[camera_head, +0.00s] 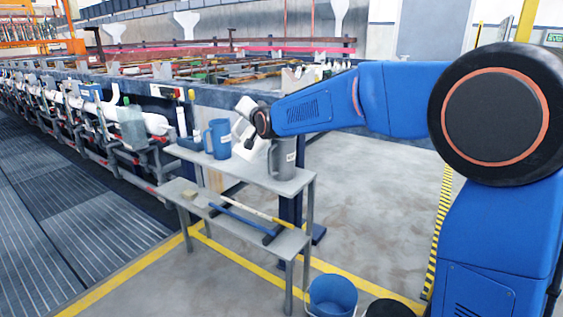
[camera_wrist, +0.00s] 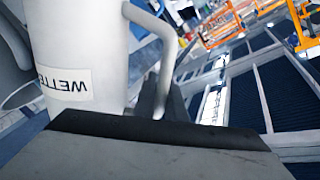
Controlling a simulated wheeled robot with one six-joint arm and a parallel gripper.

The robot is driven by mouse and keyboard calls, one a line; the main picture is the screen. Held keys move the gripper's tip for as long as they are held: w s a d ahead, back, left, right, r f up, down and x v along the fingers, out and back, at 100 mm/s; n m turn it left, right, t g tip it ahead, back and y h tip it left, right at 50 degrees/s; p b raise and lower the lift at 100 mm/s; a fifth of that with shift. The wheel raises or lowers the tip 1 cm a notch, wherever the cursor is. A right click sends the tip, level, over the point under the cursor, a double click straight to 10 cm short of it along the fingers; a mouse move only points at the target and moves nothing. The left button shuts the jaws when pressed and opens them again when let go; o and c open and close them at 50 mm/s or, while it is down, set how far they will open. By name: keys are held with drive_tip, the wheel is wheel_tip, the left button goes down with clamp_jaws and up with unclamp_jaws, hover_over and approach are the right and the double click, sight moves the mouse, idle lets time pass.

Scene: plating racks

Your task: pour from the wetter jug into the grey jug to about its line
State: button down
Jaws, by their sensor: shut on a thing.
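The wetter jug is white with a label reading in part "WETTE", upside down in the wrist view (camera_wrist: 88,45). Its handle runs down to my gripper (camera_wrist: 160,112), which is shut on it. In the head view the white jug (camera_head: 242,133) looks tilted above the shelf, partly hidden by my gripper (camera_head: 256,122). The grey jug (camera_head: 283,160) stands upright on the shelf top to the right, its upper part partly covered by my arm. A grey curved surface at the wrist view's left edge may be it. No liquid or line is visible.
A blue jug (camera_head: 218,139) stands on the grey two-level shelf (camera_head: 258,176), left of the white jug. A blue bucket (camera_head: 332,296) sits on the floor. Tanks and racks line the back.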

drive_tip(key=shift+r, duration=0.1)
idle(0.3)
drive_tip(key=shift+w+d+r+m, duration=0.15)
drive_tip(key=shift+d+m, duration=0.05)
drive_tip(key=shift+m, duration=0.1)
drive_tip(key=shift+d, duration=0.1)
idle(1.0)
drive_tip(key=shift+w+d+r+m, duration=0.15)
drive_tip(key=shift+m, duration=0.25)
idle(1.0)
drive_tip(key=shift+w+d+r+m, duration=0.15)
drive_tip(key=shift+d+r+m, duration=0.1)
drive_tip(key=shift+m, duration=0.05)
idle(1.0)
drive_tip(key=shift+r, duration=0.1)
